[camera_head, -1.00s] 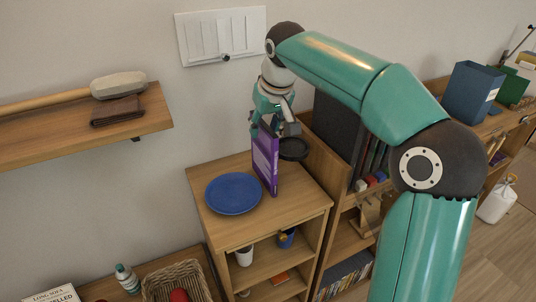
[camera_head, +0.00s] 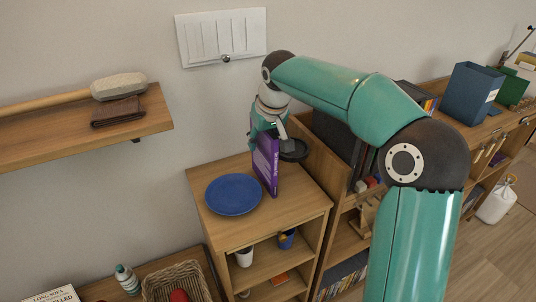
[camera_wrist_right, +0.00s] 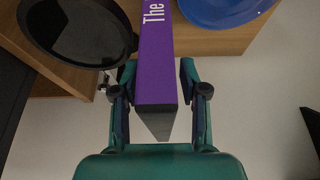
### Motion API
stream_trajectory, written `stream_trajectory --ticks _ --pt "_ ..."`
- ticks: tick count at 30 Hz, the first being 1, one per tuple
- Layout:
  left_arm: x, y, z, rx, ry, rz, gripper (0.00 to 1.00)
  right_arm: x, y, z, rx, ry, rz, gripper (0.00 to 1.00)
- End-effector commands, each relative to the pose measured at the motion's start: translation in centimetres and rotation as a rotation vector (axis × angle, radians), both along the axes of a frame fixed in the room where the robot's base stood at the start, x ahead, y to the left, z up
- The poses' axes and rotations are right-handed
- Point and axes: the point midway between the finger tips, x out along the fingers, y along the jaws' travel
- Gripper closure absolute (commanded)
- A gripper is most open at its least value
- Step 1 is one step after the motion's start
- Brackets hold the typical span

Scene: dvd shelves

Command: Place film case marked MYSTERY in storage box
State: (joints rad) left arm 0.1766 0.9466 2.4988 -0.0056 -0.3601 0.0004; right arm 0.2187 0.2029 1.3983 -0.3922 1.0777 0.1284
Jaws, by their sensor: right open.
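A purple case (camera_head: 267,163) stands upright on the wooden cabinet top, with white lettering on its spine. It also shows in the right wrist view (camera_wrist_right: 155,60), where "The" is legible; I cannot read the word MYSTERY on it. My right gripper (camera_head: 266,132) is at the top of the case. In the right wrist view the open fingers of the gripper (camera_wrist_right: 155,80) lie on both sides of the case, with gaps beside it. A dark blue open box (camera_head: 472,93) stands on the far shelf unit at the right; I cannot tell if it is the storage box. My left gripper is not in view.
A blue plate (camera_head: 234,194) lies left of the case and a black pan (camera_head: 293,151) is close on its right. A wooden divider stands beyond the pan. A wall shelf (camera_head: 60,137) carries a mallet and a brown folded item. A wicker basket (camera_head: 176,282) is below.

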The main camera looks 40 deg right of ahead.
Motion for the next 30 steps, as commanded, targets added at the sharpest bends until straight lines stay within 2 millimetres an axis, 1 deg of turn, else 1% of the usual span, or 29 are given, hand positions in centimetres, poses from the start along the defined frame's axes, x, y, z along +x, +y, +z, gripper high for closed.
stream_trajectory --ticks 5,8,13,14,24,30 --pt "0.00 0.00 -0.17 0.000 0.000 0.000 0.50 -0.02 -0.03 -0.30 0.000 0.000 -0.001 0.56" --pt "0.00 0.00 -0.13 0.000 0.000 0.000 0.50 -0.03 -0.02 -0.27 0.000 0.000 -0.001 0.70" --pt "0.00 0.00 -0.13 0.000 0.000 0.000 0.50 -0.03 -0.03 -0.26 0.000 0.000 -0.001 0.98" --pt "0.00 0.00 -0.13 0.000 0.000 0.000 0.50 -0.03 -0.03 -0.25 0.000 0.000 -0.001 1.00" --pt "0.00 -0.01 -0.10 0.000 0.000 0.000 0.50 -0.02 -0.04 -0.19 0.000 -0.001 -0.001 1.00" --pt "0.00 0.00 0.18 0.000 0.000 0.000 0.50 0.03 -0.04 0.60 -0.001 -0.003 -0.001 1.00"
